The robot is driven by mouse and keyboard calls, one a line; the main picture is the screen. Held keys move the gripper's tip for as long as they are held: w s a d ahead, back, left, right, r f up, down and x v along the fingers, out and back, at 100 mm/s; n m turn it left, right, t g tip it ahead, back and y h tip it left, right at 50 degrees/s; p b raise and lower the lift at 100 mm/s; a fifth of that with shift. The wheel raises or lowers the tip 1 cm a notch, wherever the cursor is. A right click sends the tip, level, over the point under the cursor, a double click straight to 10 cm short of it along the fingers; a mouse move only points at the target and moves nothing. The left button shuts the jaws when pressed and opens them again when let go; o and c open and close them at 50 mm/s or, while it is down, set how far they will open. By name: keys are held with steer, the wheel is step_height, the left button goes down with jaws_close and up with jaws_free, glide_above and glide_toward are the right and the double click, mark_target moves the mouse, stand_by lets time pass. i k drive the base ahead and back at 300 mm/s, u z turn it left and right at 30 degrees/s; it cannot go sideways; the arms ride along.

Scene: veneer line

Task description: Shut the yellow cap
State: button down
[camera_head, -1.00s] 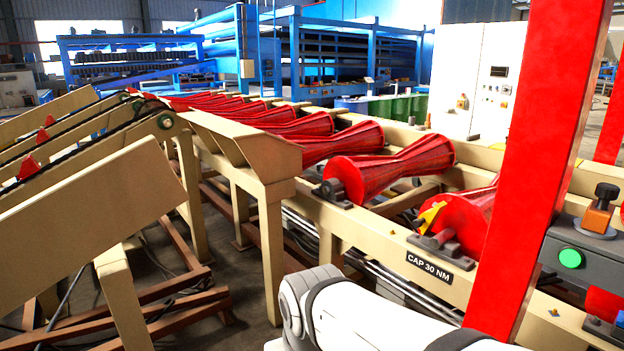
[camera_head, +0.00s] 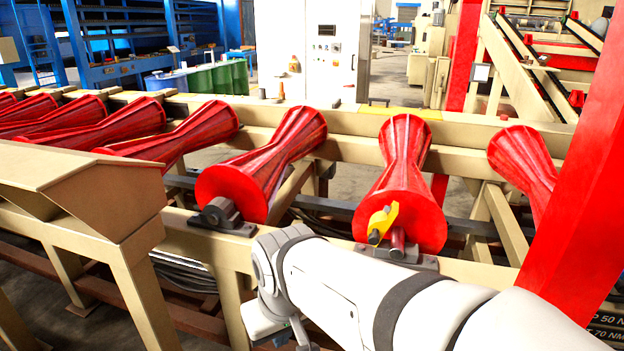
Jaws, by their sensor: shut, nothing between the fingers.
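The yellow cap (camera_head: 383,222) is a small yellow piece at the near end of a red waisted roller (camera_head: 408,190). It stands tilted up, its upper end to the right, beside the grey shaft end (camera_head: 397,243) and above a dark bearing block (camera_head: 425,262). It looks raised off the shaft, not lying over it. My white arm (camera_head: 330,290) crosses the lower right, in front of the beam below the cap. Its wrist reaches down at the bottom, left of the cap. My gripper's fingers are not visible; they are below the picture or hidden.
A red post (camera_head: 585,200) stands close on the right. A neighbouring roller (camera_head: 262,165) with its own bearing block (camera_head: 222,217) lies left of the capped one. A beige hood (camera_head: 80,185) juts in at left. A white cabinet (camera_head: 310,50) stands behind the line.

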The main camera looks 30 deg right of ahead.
mark_target(380, 222)
steer(key=z, duration=0.5)
steer(key=i, duration=0.85)
steer(key=z, duration=0.4)
steer(key=k, duration=0.9)
steer(key=z, duration=0.15)
steer(key=i, duration=0.9)
steer(key=u, duration=0.05)
